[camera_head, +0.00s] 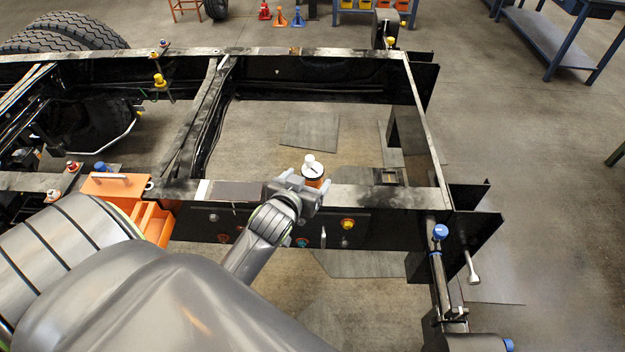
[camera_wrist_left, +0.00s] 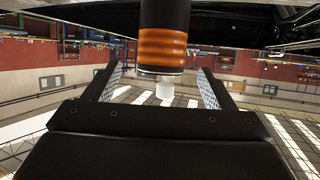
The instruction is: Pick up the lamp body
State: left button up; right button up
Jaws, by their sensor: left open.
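The lamp body (camera_head: 313,170) is a short upright cylinder with a white top, dark and orange below, at the near rail of the chassis frame. My left gripper (camera_head: 308,185) is right at it, and hides its lower part in the head view. In the left wrist view the lamp body (camera_wrist_left: 163,45) shows black with an orange ribbed band and a small white end. There, my left gripper (camera_wrist_left: 160,78) is open, with one finger on each side of the lamp's line. I cannot tell whether either finger touches it. My right gripper is not in view.
The black chassis frame (camera_head: 425,125) spans the middle, with an open gap inside. An orange tool box (camera_head: 115,185) sits on the near rail, left of the gripper. A blue-capped part (camera_head: 440,232) stands at the right corner. Open floor lies to the right.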

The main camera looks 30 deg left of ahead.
aim_at(310, 174)
pick_arm(q)
jog(key=shift+w+a, duration=0.1)
jog(key=shift+w, duration=0.25)
jog(key=p+x, duration=0.2)
jog(key=shift+w+a, duration=0.15)
jog(key=shift+w, duration=0.25)
jog(key=shift+x, duration=0.75)
jog(key=shift+f, duration=0.15)
jog(key=shift+s, duration=0.1)
jog(key=shift+c, duration=0.4)
jog(key=c, duration=1.1)
